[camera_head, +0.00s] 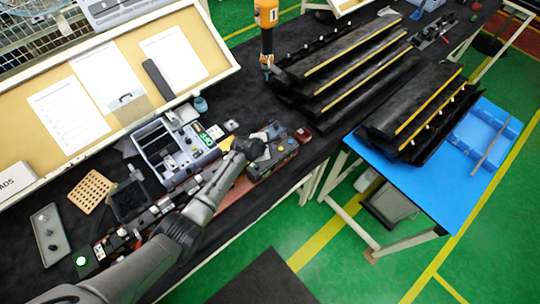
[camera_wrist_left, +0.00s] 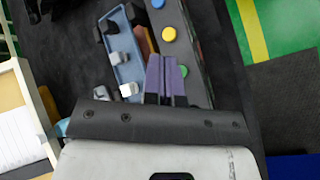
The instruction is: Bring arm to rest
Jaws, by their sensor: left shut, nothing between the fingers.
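My left arm comes in from the lower left of the head view and reaches over the dark bench. My left gripper (camera_head: 274,140) is at a dark box-like unit (camera_head: 276,158) near the bench's front edge, and the arm hides part of that unit. In the left wrist view the purple fingers of my left gripper (camera_wrist_left: 168,65) are together with nothing between them. They are over or beside a grey panel (camera_wrist_left: 193,65) with yellow and blue round buttons; I cannot tell whether they touch it. My right gripper is not in view.
A grey-blue parts tray (camera_head: 172,145) and a perforated tan block (camera_head: 91,190) lie left of the arm. Long black trim pieces (camera_head: 345,60) with yellow strips lie at the back, beside an orange-handled tool (camera_head: 266,14). A blue side table (camera_head: 430,190) stands right. Dark bench surface (camera_head: 228,85) is clear behind the gripper.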

